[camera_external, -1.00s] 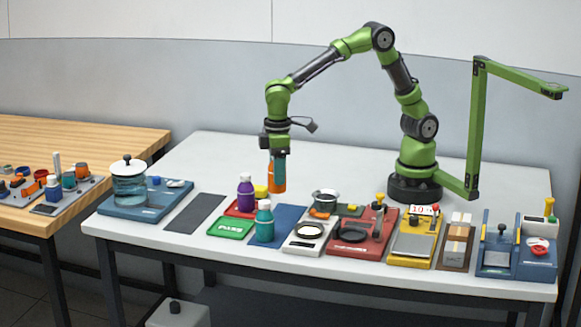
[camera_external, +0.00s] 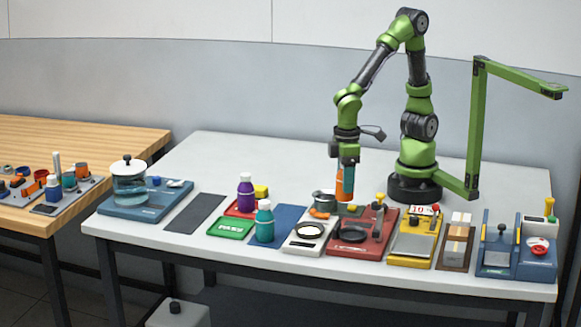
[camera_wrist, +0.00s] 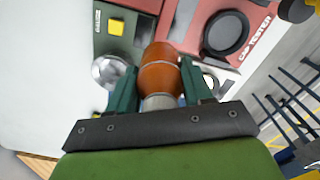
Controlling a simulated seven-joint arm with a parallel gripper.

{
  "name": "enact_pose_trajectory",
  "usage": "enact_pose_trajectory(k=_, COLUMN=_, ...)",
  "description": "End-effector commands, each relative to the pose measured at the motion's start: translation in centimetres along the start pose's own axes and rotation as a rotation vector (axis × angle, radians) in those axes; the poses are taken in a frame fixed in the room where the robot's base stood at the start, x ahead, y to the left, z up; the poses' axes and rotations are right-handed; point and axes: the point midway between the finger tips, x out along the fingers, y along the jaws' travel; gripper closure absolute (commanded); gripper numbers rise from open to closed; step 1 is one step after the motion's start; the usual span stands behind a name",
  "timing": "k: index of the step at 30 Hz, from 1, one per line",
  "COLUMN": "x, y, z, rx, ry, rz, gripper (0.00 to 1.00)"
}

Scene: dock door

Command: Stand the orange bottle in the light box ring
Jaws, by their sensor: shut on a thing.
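The orange bottle (camera_external: 345,192) is held upright between the fingers of my gripper (camera_external: 346,172), apparently above the table behind the red cap tester. In the wrist view the orange bottle (camera_wrist: 159,75) sits between the two dark green fingers of my gripper (camera_wrist: 160,88), with a grey part towards the wrist. The light box (camera_external: 306,238) is a white block with a dark ring (camera_external: 310,231) on top, in front and left of the bottle. Nothing stands in that ring.
The red cap tester (camera_external: 365,243) lies right of the light box. A metal cup (camera_external: 324,200) stands behind the light box, close to the bottle. A teal bottle (camera_external: 265,222) and a purple bottle (camera_external: 246,193) stand to the left. The table's back left is clear.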

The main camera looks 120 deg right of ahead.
Motion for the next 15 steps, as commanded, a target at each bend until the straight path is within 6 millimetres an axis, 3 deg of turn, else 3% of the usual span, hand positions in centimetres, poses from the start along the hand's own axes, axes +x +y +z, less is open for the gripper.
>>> enact_pose_trajectory(k=9, x=0.9, y=-4.6, z=-7.2, rx=0.000, ry=0.000, rz=0.000, gripper=0.87)
enact_pose_trajectory(k=15, x=1.1, y=-6.1, z=-9.6, rx=-0.001, ry=0.001, rz=0.000, gripper=0.87)
